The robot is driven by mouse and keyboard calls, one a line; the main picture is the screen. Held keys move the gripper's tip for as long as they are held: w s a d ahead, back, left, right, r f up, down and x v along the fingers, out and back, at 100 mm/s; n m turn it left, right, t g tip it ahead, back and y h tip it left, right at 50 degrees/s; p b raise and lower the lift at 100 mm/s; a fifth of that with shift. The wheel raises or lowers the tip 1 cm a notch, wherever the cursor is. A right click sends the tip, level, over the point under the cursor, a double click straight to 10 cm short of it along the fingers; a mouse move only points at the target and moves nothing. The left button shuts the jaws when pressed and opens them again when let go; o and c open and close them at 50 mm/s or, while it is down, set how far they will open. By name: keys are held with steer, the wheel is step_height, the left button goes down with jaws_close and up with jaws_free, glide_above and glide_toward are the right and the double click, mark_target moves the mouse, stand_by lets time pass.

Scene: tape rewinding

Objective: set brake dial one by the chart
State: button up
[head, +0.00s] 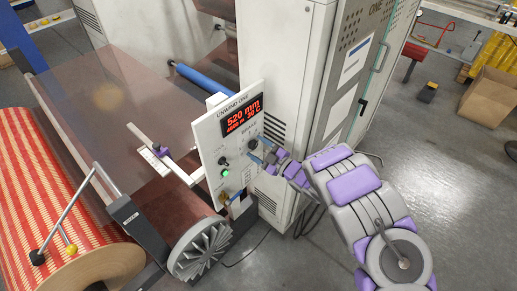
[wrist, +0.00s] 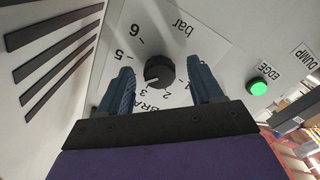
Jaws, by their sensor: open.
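The brake dial (wrist: 160,71) is a black round knob on the white panel. Its scale reads upside down in the wrist view, with 6 and 5 at upper left and 3 and 2 below. Its white pointer line faces lower left, toward the part between 5 and 3 that my left finger hides. My gripper (wrist: 165,82) is open, one blue finger on each side of the knob, with gaps showing. In the head view my gripper (head: 262,152) is at the right edge of the "UNWIND ONE" panel (head: 210,130) and partly covers the dial.
The red display (head: 243,114) reads 520 mm. A lit green button (wrist: 258,87) is beside the dial. White sheets (head: 356,60) hang on the cabinet door; their text is unreadable. The cabinet (head: 280,70) stands behind my gripper. A striped roll (head: 60,200) is at left.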

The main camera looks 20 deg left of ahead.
steer(key=p+v, duration=0.2)
steer(key=v, duration=1.5)
steer(key=shift+d+p, duration=0.2)
steer(key=shift+p, duration=0.15)
steer(key=shift+s+f, duration=0.1)
